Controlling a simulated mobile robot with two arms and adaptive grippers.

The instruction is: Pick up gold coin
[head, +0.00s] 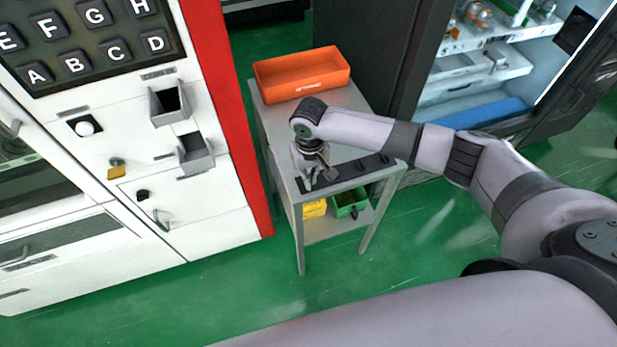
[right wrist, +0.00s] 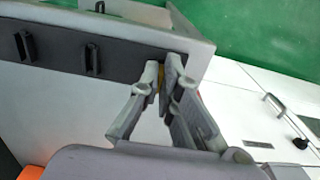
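My right gripper (head: 307,184) is at the left end of a black strip holder (head: 350,171) on the grey side table. In the right wrist view its fingers (right wrist: 165,70) point at the holder (right wrist: 60,45) and are nearly together. A thin gold-yellow sliver, the edge of the gold coin (right wrist: 162,77), shows between the fingertips; most of it is hidden by them. The holder has other upright dark pieces in slots along it. The coin cannot be made out in the head view. My left gripper is not in view.
An orange bin (head: 301,74) stands at the table's (head: 262,120) back. The lower shelf holds a green bin (head: 350,203) and a yellow box (head: 314,209). A white vending machine (head: 215,215) with lettered keys stands left. An open lit cabinet (head: 480,75) is behind, right.

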